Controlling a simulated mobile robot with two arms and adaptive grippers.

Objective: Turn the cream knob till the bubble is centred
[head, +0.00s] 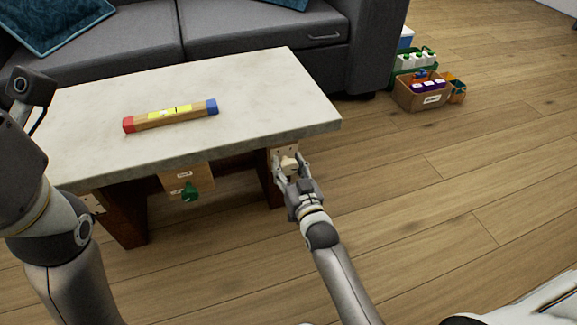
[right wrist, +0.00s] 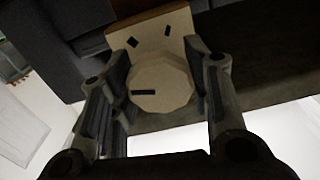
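The cream knob (head: 289,163) sits on a pale plate at the table's right front leg. In the right wrist view the knob (right wrist: 160,88) is faceted, with a dark mark low on its left face. My right gripper (head: 291,170) is open around it, one finger on each side, with a gap at the right finger. Contact at the left finger cannot be told. A wooden level (head: 150,119) with a red left end and a blue right end lies on the tabletop. Its yellow vial (head: 183,108) has a pale spot towards the red end, too small to read surely. My left gripper is out of view.
A green knob (head: 190,192) is on a wooden panel (head: 203,180) under the table's front edge. The pale stone tabletop (head: 250,100) is otherwise clear. A grey sofa (head: 225,30) stands behind. Boxes (head: 422,93) stand on the floor at right, and open floor lies around.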

